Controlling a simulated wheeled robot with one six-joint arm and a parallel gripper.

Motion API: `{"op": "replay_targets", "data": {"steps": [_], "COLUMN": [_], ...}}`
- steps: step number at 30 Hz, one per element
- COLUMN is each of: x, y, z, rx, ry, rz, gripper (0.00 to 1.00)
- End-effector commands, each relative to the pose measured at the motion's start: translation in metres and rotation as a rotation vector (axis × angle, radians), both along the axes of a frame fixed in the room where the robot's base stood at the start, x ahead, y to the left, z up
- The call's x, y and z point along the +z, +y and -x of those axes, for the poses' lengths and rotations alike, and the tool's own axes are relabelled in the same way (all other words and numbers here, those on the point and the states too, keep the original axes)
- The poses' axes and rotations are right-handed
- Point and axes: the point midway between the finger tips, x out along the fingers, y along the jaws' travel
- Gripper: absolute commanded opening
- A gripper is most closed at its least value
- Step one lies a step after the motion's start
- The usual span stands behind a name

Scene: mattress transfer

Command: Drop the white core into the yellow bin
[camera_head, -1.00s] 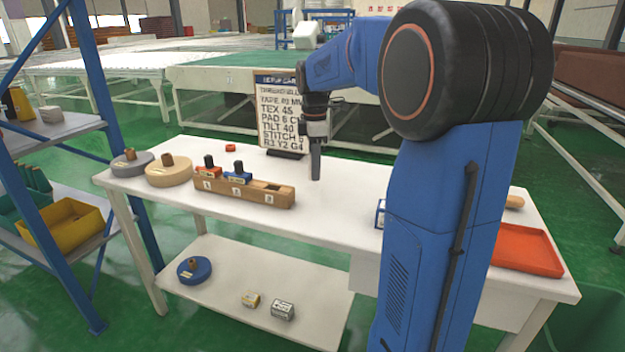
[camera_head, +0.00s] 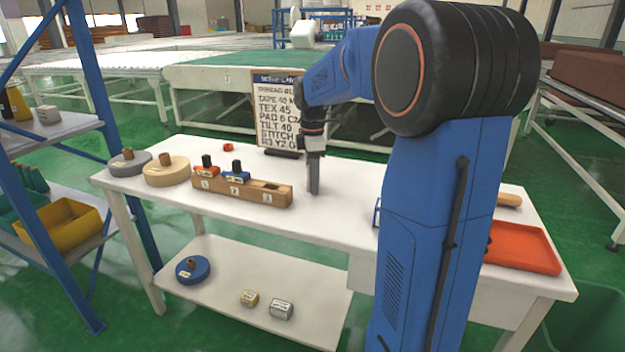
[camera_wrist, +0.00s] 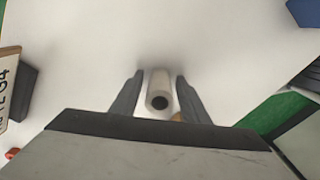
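The white core (camera_wrist: 160,88) is a small pale tube with a dark hole in its near end. In the wrist view it stands between the two fingers of my gripper (camera_wrist: 159,78). Narrow gaps show on both sides, so the fingers look open around it. In the head view my gripper (camera_head: 314,190) points down at the white table (camera_head: 345,190), right of the wooden block; I cannot make out the core there. The yellow bin (camera_head: 68,232) sits on the lower shelf of the blue rack at the left, apart from the table.
A wooden block (camera_head: 210,184) with dark-topped items stands left of my gripper. Two round spools (camera_head: 166,174) lie at the table's left end. A sign (camera_head: 276,115) stands behind. An orange tray (camera_head: 525,250) lies at the right. The blue rack post (camera_head: 92,130) rises beside the bin.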

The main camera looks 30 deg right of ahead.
Motion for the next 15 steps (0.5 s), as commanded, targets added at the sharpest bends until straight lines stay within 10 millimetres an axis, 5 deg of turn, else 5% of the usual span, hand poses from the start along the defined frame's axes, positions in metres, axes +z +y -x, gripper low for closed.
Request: {"op": "replay_targets", "data": {"steps": [8,15], "x": [0.004,0.040], "y": [0.000,0.000], "z": [0.000,-0.001], "rx": [0.000,0.000], "ry": [0.000,-0.003], "rz": [0.000,0.001], "gripper": [0.41,0.41]}}
